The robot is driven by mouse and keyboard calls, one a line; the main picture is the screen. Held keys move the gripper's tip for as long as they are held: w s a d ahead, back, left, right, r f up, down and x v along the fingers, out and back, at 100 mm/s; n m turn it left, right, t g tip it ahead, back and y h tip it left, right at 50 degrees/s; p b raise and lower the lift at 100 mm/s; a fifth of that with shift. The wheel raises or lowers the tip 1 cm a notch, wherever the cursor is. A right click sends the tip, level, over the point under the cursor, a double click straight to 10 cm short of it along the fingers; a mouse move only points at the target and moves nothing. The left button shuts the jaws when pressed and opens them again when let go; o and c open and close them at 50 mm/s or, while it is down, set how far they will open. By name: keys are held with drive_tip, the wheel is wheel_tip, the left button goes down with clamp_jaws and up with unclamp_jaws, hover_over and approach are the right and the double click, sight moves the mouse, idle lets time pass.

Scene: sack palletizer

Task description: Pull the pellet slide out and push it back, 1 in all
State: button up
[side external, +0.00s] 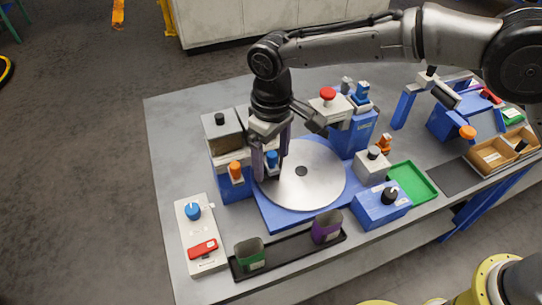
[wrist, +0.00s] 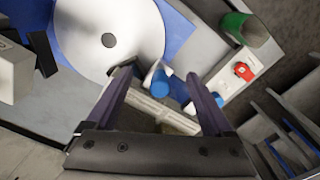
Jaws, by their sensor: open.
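My gripper (side external: 271,163) is open and points down at the left side of the round grey disc. The pellet slide itself is not plainly identifiable; my gripper hides part of this area.
The round disc (side external: 318,178) sits on a blue base right of the gripper. A white panel (side external: 201,238) with a blue knob and red switch lies front left. A black tray (side external: 292,258) holds a green and a purple container. A green tray (side external: 412,182) stands right.

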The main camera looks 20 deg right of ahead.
sight(272, 154)
drive_tip(key=shift+r, duration=0.1)
drive_tip(key=shift+r, duration=2.15)
drive_tip(key=shift+r, duration=1.75)
